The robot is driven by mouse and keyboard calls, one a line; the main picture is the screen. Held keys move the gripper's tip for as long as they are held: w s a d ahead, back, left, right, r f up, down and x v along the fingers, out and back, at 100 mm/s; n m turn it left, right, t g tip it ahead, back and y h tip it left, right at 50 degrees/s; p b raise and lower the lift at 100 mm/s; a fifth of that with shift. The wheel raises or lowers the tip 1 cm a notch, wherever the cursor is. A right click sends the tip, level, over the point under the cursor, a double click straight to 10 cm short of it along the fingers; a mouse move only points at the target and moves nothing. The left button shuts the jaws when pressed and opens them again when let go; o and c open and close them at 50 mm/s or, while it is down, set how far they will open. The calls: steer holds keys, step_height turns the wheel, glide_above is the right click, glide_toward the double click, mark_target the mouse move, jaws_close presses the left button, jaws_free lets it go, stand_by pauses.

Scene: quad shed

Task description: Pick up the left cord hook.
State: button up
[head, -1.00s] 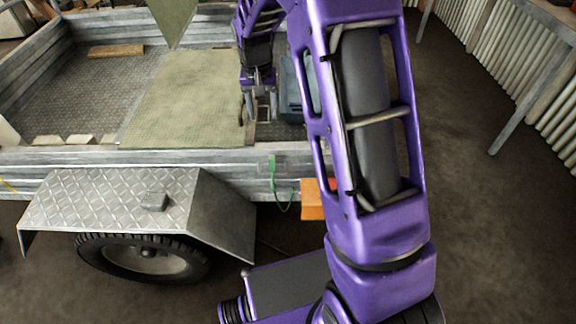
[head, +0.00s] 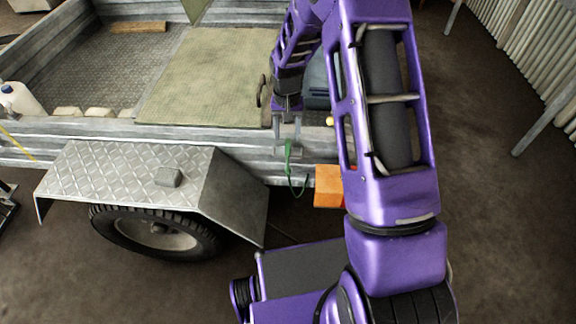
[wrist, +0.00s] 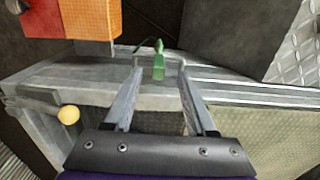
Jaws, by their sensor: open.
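My gripper (head: 288,146) points down at the hook. In the wrist view, my gripper (wrist: 160,72) is open, with the green hook visible between its two fingertips. I cannot tell whether a finger touches it. My fingers partly cover the hook in the head view.
The wooden side wall (head: 225,143) runs along the trailer. A mudguard (head: 130,180) covers the wheel at left.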

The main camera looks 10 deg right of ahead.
mark_target(288, 140)
steer(key=f, duration=0.5)
steer(key=shift+w+d+f+b, duration=0.1)
steer(key=shift+w+d+b, duration=0.1)
steer(key=shift+b, duration=0.2)
jaws_close()
